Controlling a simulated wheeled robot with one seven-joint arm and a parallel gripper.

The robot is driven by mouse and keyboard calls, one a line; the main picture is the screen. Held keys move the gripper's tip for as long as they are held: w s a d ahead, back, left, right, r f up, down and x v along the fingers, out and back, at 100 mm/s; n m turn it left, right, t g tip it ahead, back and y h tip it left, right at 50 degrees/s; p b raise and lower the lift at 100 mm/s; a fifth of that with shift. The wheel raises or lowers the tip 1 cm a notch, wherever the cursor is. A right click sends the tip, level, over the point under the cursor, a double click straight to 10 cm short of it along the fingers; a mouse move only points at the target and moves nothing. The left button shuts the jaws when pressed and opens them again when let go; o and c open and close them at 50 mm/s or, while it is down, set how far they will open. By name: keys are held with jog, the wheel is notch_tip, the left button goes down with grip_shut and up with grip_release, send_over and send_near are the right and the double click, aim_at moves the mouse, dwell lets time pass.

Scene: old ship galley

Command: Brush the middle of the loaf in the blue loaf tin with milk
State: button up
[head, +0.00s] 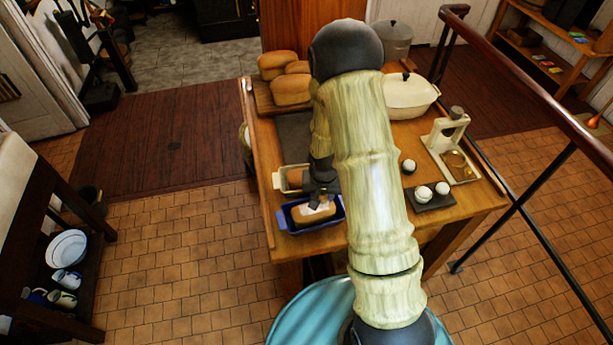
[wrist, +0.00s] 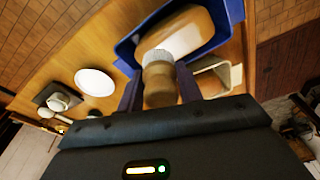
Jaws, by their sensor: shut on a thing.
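The blue loaf tin (head: 283,221) stands at the table's front left corner with a pale brown loaf (head: 314,214) in it. Both show at the top of the wrist view, the tin (wrist: 229,12) around the loaf (wrist: 203,22). My gripper (wrist: 160,88) is shut on a brush (wrist: 160,84) with a wooden handle and pale bristles. In the head view my gripper (head: 319,188) is just above the tin. A round white dish (wrist: 95,82), perhaps the milk, is hidden by my arm in the head view.
A dark tray (head: 438,201) with white egg-like things is to the right. Loaves on a board (head: 263,98), a cream lidded pot (head: 408,98) and a stand (head: 446,140) are farther back.

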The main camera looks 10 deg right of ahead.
jog(key=shift+w+r+p, duration=0.15)
jog(key=shift+r+p, duration=0.7)
jog(key=shift+r, duration=0.7)
jog(key=shift+d+r, duration=0.1)
jog(key=shift+s, duration=0.2)
jog(key=shift+w, duration=0.15)
